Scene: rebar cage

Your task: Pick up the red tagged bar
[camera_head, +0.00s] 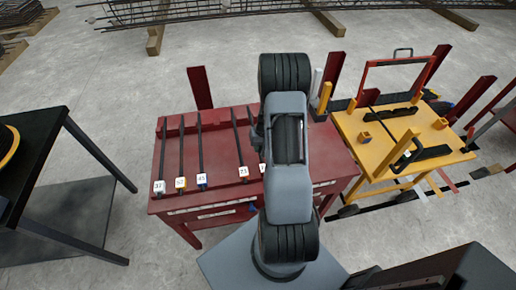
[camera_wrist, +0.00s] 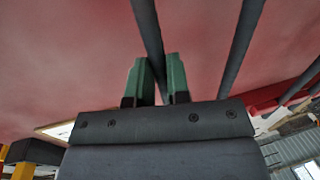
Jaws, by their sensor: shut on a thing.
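Several dark bars lie side by side on a red table (camera_head: 221,160) in the head view, each with a white numbered tag at its near end. Small coloured patches show by the tags, but I cannot tell for sure which one is red. In the wrist view the green fingers of my gripper (camera_wrist: 157,68) are shut on a dark bar (camera_wrist: 147,27), one finger on each side. That bar's tag is not visible there. A second dark bar (camera_wrist: 241,48) lies to its right, apart from the fingers. In the head view my own arm hides my gripper and part of the table.
A yellow cart (camera_head: 364,151) with a red frame and black handle stands right of the table. A black table (camera_head: 40,150) is at the left. Rebar and timber lie at the back. Bare concrete floor shows between the tables.

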